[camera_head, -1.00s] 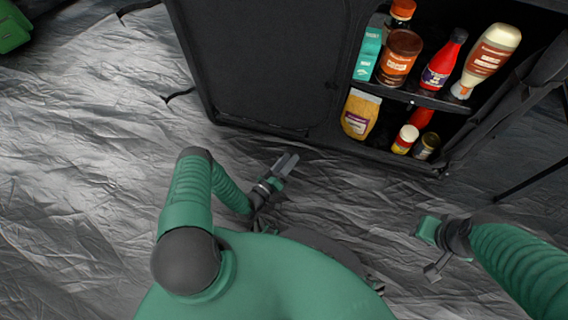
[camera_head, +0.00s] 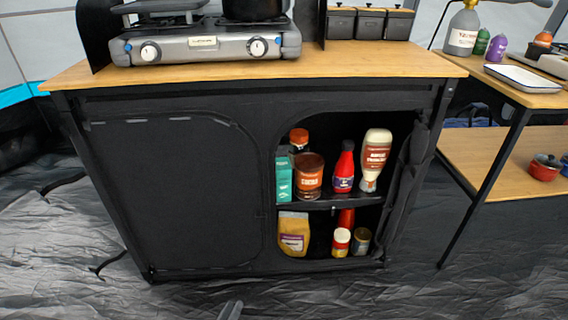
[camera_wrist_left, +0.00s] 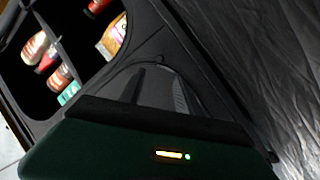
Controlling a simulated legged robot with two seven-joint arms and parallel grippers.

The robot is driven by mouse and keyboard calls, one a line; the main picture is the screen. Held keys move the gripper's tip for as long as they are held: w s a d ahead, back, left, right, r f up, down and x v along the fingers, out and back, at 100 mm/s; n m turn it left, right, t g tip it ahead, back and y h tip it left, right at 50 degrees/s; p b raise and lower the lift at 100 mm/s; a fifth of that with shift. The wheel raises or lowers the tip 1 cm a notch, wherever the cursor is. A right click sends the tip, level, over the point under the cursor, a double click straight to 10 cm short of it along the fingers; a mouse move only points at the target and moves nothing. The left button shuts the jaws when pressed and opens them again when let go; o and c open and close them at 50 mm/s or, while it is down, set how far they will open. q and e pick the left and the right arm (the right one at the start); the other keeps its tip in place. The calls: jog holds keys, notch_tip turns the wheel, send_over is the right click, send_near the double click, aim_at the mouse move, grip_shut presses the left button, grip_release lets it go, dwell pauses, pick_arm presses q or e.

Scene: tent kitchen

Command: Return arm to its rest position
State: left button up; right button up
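The tip of my left gripper (camera_head: 230,310) just shows at the bottom edge of the head view, in front of the black cabinet (camera_head: 180,190). In the left wrist view my left gripper (camera_wrist_left: 157,80) has its two fingers apart with nothing between them. The cabinet's dark front panel lies beyond the fingers, and its open shelves show at the upper left. My right arm and gripper are not in view.
Bottles, jars and boxes stand on the cabinet's two shelves (camera_head: 328,203). A camping stove (camera_head: 205,45) sits on the wooden top. A side table (camera_head: 505,95) stands at the right. The grey crumpled floor (camera_head: 330,300) in front shows no loose objects.

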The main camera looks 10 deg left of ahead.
pick_arm(q)
notch_tip(320, 180, up, 22)
jog(key=w+m+g+y+p, duration=0.1)
jog(key=w+m+g+p, duration=0.2)
jog(key=m+g+p, duration=0.4)
jog(key=s+d+r+n+g+y+p, duration=0.15)
jog(key=s+r+g+p, duration=0.25)
jog(key=s+r, duration=0.75)
jog(key=s+d+r+g+y+p, duration=0.1)
jog(key=s+d+r+g+p, duration=0.25)
jog(key=s+r, duration=0.8)
jog(key=w+p+v, duration=0.3)
jog(key=p+v, duration=1.5)
jog(key=p, duration=0.1)
jog(key=w+a+r+p+v, duration=0.1)
jog(key=w+p+v, duration=0.3)
jog(key=p+v, duration=1.3)
jog(key=shift+w+a+r+p, duration=0.2)
jog(key=shift+r+p, duration=0.4)
jog(key=shift+p, duration=0.3)
